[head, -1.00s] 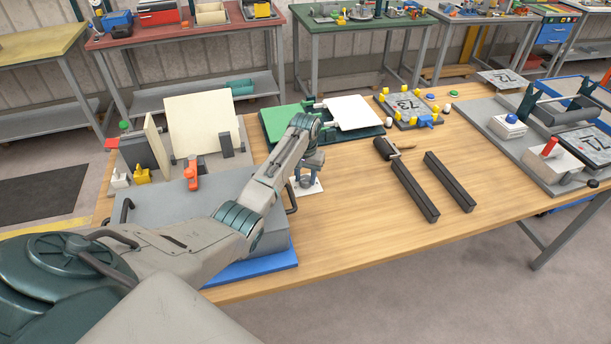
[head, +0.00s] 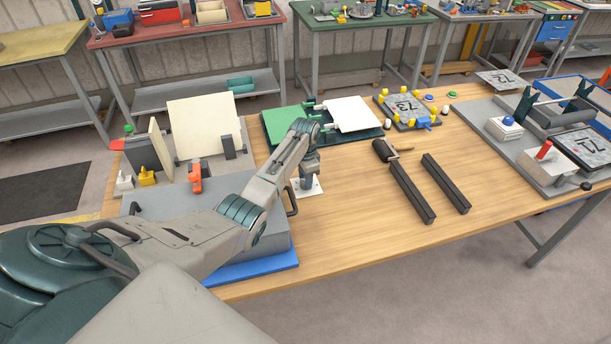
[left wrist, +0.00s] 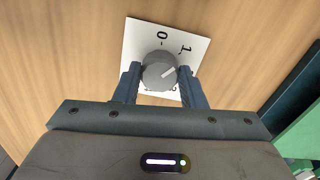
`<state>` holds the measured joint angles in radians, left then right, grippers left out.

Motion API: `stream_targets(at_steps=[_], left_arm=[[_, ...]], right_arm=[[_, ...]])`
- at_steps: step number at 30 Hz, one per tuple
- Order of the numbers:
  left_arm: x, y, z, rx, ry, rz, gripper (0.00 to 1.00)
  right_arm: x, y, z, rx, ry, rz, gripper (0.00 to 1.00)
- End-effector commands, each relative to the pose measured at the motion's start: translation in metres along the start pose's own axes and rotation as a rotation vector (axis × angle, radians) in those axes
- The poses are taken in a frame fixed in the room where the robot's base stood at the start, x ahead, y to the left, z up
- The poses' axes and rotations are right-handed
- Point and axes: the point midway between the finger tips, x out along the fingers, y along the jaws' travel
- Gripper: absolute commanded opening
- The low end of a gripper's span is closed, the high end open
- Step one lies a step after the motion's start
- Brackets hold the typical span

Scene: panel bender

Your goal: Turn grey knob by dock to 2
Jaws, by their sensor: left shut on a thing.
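The grey knob (left wrist: 159,72) sits on a white dial plate (left wrist: 137,42) in the left wrist view. The plate carries a 0 and a 1; a further mark at its lower edge is mostly hidden by my gripper. My left gripper (left wrist: 159,78) is shut on the knob, one finger on each side. In the head view my left gripper (head: 308,178) points down over the white plate (head: 317,188), and the knob is hidden. My right gripper is not in view.
A green fixture (head: 284,122) with a white panel (head: 353,113) lies behind the dial. A grey box (head: 165,215) on a blue base stands left, under my arm. Two dark bars (head: 411,192) (head: 447,183) lie right. Bare wooden tabletop (head: 345,225) is in front.

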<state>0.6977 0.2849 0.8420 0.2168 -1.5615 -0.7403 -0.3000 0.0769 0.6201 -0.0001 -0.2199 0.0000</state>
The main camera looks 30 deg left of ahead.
Motion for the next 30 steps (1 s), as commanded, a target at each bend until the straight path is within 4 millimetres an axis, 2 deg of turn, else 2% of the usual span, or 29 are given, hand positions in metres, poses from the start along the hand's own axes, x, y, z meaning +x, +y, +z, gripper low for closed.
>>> stream_targets(at_steps=[18, 30], left_arm=[[-0.002, -0.002, -0.002, 0.579, 0.003, -0.004, 0.14], [-0.002, -0.003, -0.002, 0.849, 0.003, -0.004, 0.14]], right_arm=[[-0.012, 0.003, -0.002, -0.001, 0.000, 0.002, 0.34], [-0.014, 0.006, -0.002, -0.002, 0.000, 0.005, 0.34]])
